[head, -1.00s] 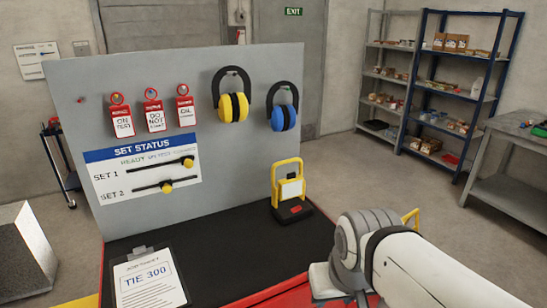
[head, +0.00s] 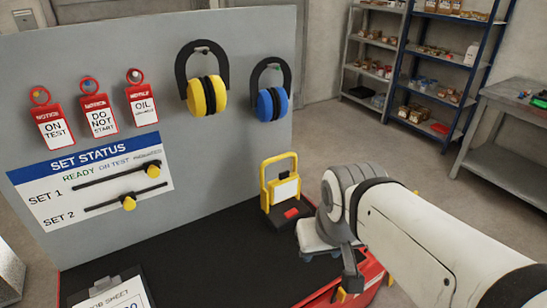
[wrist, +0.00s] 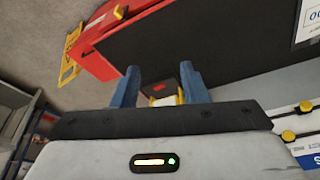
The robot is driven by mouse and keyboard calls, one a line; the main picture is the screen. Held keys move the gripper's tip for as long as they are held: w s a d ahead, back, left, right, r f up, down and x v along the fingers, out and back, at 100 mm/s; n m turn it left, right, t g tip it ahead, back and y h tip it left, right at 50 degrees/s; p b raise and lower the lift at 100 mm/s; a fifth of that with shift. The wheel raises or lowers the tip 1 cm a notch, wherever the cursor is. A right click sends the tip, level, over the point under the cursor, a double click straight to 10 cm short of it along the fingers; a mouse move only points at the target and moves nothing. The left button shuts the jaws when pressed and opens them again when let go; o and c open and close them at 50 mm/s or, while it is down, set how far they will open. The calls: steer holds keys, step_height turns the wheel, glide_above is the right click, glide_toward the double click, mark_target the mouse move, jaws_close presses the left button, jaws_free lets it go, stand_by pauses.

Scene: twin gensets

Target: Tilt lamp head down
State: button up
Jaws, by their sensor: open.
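The yellow work lamp stands on the black bench top in the head view. Its lamp head (head: 286,190) has a pale panel in a yellow frame, roughly upright, under a tall yellow handle. Its dark base has a red patch (head: 291,213). In the wrist view the lamp (wrist: 158,98) shows partly between my fingers, with its lower part hidden behind the gripper body. My gripper (wrist: 159,82) is open, with two blue fingers apart and nothing visibly held. In the head view my wrist is right of the lamp and the fingers cannot be made out.
A grey board (head: 235,130) stands upright behind the bench, carrying red tags, yellow earmuffs (head: 207,95), blue earmuffs (head: 272,104) and a status panel with sliders (head: 128,203). A clipboard (head: 112,292) lies at front left on the black bench top (head: 190,265). Shelves stand far right.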

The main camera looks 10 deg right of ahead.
steer(key=shift+o, duration=0.8)
steer(key=shift+w, duration=0.4)
steer(key=shift+o, duration=1)
steer(key=w+r+n+y+b, duration=0.1)
steer(key=w+n+b, duration=0.1)
steer(key=w, duration=1.5)
steer(key=shift+w+d+b, duration=0.25)
steer(key=shift+d+b, duration=0.05)
steer(key=shift+b, duration=0.4)
steer(key=n+b, duration=0.2)
glide_toward(285, 173)
steer(key=f, duration=0.1)
steer(key=shift+t+y, duration=0.4)
steer(key=x, duration=0.4)
steer(key=p+x, duration=0.1)
steer(key=x, duration=0.3)
steer(key=shift+d+f, duration=0.15)
steer(key=shift+d, duration=0.1)
steer(key=shift+c, duration=0.6)
